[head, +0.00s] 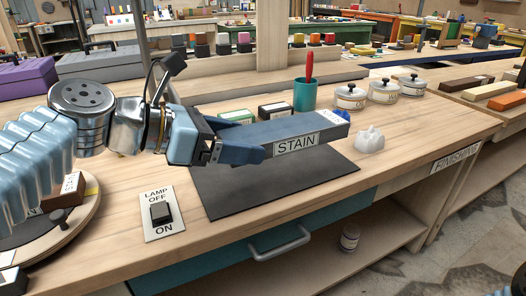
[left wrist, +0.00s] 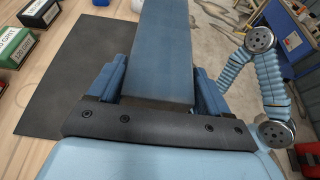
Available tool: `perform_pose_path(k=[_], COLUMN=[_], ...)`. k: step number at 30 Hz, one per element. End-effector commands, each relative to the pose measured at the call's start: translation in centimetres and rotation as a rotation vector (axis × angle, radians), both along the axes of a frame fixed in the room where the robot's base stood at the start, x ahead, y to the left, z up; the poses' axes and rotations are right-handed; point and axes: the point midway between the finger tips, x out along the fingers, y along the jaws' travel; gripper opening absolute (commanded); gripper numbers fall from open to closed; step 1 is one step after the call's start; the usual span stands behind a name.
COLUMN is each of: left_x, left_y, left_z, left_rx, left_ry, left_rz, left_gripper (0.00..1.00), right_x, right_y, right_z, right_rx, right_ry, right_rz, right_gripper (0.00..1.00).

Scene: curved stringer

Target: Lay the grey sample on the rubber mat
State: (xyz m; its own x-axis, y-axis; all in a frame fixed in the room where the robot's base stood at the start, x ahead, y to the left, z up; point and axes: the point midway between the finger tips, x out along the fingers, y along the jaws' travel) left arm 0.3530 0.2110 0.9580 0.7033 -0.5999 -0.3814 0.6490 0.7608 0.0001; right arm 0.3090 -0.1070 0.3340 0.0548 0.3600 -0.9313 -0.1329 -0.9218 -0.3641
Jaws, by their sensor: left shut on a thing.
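A long blue-grey sample block (head: 300,132), labelled STAIN on its side, is held level by my left gripper (head: 238,146). The jaws are shut on its left end. In the left wrist view the block (left wrist: 163,45) runs away from between the two fingers of the gripper (left wrist: 160,84). The dark rubber mat (head: 235,195) lies flat on the wooden bench. The block is over the mat and hides part of it; the exact gap is hard to judge. The mat (left wrist: 65,75) also shows left of the block in the left wrist view. My right gripper is not in view.
Behind the mat stand labelled grit blocks (head: 274,110) and a teal cup (head: 305,95) with a red-handled tool. A white crumpled lump (head: 370,140) sits by the mat's right edge. Lidded jars (head: 383,91) stand further right. A lamp switch plate (head: 160,213) is left of the mat.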

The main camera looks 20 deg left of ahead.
Motion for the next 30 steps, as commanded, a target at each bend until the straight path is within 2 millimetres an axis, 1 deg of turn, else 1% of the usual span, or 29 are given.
perform_pose_path(k=[8, 9, 12, 15, 20, 23, 24, 27, 30], left_x=[6.3, 7.1, 8.5, 9.4, 10.2, 10.9, 10.7, 10.7, 10.7], left_y=[4.1, 4.6, 5.5, 6.2, 6.7, 7.1, 7.1, 7.0, 7.0], left_z=[-3.4, -4.2, -6.4, -7.7, -8.7, -10.1, -10.9, -12.2, -12.6], left_rx=[-0.004, -0.003, -0.003, -0.002, -0.001, -0.002, -0.002, -0.002, 0.000], left_ry=[0.006, 0.006, 0.005, 0.003, 0.001, 0.003, 0.004, 0.001, 0.000], left_rz=[0.001, 0.000, 0.001, 0.002, 0.000, 0.002, 0.001, 0.000, 0.000], left_gripper=[0.39, 0.39, 0.39, 0.39, 0.39, 0.39, 0.39, 0.39, 0.39], right_x=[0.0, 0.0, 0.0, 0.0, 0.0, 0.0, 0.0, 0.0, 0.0], right_y=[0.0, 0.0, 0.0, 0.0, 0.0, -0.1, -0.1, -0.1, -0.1], right_z=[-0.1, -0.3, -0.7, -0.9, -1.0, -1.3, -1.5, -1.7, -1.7], right_rx=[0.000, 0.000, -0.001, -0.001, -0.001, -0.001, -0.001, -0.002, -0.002], right_ry=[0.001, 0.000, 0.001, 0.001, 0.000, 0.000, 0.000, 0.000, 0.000], right_rz=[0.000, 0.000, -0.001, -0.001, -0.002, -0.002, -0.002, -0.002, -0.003], right_gripper=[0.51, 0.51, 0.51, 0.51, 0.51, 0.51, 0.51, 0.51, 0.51])
